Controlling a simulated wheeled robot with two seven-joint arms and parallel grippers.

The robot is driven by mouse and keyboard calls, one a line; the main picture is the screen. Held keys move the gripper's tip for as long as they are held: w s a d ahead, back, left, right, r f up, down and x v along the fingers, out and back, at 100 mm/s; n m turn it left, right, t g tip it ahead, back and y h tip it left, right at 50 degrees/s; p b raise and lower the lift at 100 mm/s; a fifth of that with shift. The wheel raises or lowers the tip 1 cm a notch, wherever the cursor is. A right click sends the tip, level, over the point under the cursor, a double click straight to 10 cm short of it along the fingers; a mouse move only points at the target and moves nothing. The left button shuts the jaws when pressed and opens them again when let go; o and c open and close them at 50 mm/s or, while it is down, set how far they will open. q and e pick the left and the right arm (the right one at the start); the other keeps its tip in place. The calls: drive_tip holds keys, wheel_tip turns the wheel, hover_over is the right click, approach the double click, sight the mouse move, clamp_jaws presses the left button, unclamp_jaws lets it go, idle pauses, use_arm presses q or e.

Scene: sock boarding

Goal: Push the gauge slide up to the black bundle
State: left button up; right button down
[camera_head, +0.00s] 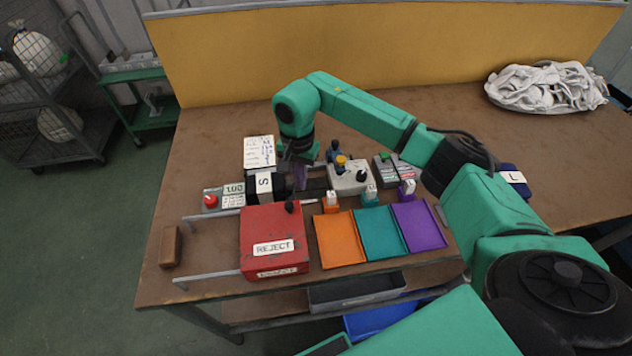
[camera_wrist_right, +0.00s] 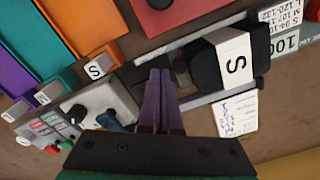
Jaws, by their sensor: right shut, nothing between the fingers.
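The black bundle (camera_head: 253,190) with a white S band lies on the bench behind the red box; it fills the right of the right wrist view (camera_wrist_right: 207,68). My right gripper (camera_head: 300,184) reaches down just right of the bundle, its purple fingers (camera_wrist_right: 160,73) shut and empty. A small dark block, apparently the gauge slide (camera_wrist_right: 181,72), stands between the fingers and the bundle, on or beside a grey rail (camera_wrist_right: 196,102). The fingers are very close to this block; I cannot tell whether they touch it. In the head view my gripper partly hides this spot. My left gripper is out of view.
A red REJECT box (camera_head: 262,227) stands in front. Orange (camera_head: 339,240), teal (camera_head: 380,233) and purple (camera_head: 418,227) trays lie to its right. A grey control box (camera_head: 346,179) with knobs is right of my gripper. White cloth (camera_head: 545,88) lies at the back right.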

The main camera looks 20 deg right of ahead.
wheel_tip(320, 180, up, 7)
drive_tip(key=p, duration=0.4)
drive_tip(key=shift+d, duration=0.15)
drive_tip(key=shift+s+f, duration=0.1)
drive_tip(key=shift+f, duration=0.05)
idle(0.3)
